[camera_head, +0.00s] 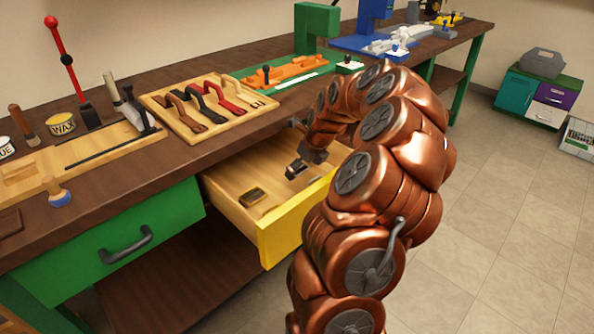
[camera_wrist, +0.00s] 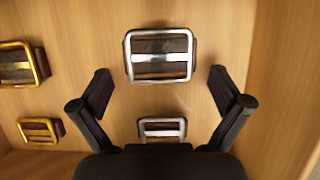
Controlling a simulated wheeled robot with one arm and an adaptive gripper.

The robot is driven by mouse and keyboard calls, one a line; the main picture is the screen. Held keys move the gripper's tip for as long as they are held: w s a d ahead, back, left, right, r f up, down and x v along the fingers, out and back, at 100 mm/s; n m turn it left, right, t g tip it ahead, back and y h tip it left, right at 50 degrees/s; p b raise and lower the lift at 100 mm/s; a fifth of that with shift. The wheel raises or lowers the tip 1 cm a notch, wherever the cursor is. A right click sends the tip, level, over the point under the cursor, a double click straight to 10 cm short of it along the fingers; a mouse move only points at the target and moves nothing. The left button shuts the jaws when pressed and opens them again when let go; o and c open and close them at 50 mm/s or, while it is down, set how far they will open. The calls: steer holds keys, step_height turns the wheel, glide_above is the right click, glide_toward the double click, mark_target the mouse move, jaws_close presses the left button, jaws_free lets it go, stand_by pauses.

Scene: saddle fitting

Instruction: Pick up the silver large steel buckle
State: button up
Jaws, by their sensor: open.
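The large silver steel buckle (camera_wrist: 160,54) lies on the wooden drawer bottom in the wrist view, at the upper middle, a rounded rectangle with a crossbar. My gripper (camera_wrist: 161,84) is open and empty; its two dark fingers stand apart, left and right of the buckle's lower end. I cannot tell the height gap between the fingers and the buckle. A smaller silver buckle (camera_wrist: 162,129) lies below it, partly hidden by my gripper's body.
A large gold buckle (camera_wrist: 22,65) and a small gold buckle (camera_wrist: 41,131) lie at the left in the wrist view. The open drawer (camera_head: 298,222) has a yellow front and raised walls. The workbench (camera_head: 185,158) holds a rack of straps (camera_head: 208,105) behind the drawer.

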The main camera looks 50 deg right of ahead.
steer(key=shift+c, duration=0.3)
steer(key=c, duration=1.3)
steer(key=shift+o, duration=0.2)
